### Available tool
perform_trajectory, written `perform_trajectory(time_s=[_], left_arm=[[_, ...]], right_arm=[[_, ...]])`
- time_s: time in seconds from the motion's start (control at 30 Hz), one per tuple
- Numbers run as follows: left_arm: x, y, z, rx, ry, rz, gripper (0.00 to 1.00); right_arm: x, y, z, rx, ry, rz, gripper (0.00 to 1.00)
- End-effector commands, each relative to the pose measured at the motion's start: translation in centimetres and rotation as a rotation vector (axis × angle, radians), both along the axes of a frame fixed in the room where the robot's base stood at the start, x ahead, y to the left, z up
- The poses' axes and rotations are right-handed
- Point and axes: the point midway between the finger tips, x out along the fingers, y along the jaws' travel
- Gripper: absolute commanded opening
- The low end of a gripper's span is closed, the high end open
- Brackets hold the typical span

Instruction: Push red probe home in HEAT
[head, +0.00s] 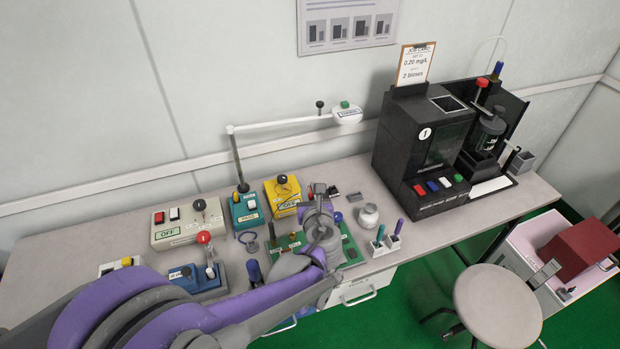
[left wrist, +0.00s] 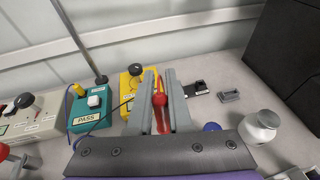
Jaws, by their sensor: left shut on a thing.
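My left gripper (head: 318,195) is over the middle of the bench, in front of the yellow tester (head: 284,195). In the left wrist view its two grey fingers (left wrist: 160,82) are closed around the red probe (left wrist: 160,97), which lies between them and points toward the yellow tester (left wrist: 133,84). A thin dark lead curves in front of that tester. The probe is not clear in the head view, where the gripper and arm cover it. I cannot read any HEAT label, and I cannot tell whether the probe tip is in a socket. My right gripper is not in view.
A teal tester (head: 247,209) reading PASS and a cream tester (head: 187,222) stand left; a blue one (head: 195,280) is nearer. A green board (head: 349,249) lies partly under my arm. A white jar (head: 368,216) and black machine (head: 425,150) stand right.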

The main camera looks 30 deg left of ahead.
Motion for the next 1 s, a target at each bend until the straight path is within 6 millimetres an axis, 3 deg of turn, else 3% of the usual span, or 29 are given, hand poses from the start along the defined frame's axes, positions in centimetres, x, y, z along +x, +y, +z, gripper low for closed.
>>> perform_trajectory(time_s=[0.37,1.0], left_arm=[[0.0,0.0,-0.3,0.000,0.000,0.002,0.00],[0.0,0.0,-4.6,0.000,0.000,0.003,0.00]], right_arm=[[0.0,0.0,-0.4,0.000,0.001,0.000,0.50],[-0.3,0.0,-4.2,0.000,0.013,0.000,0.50]])
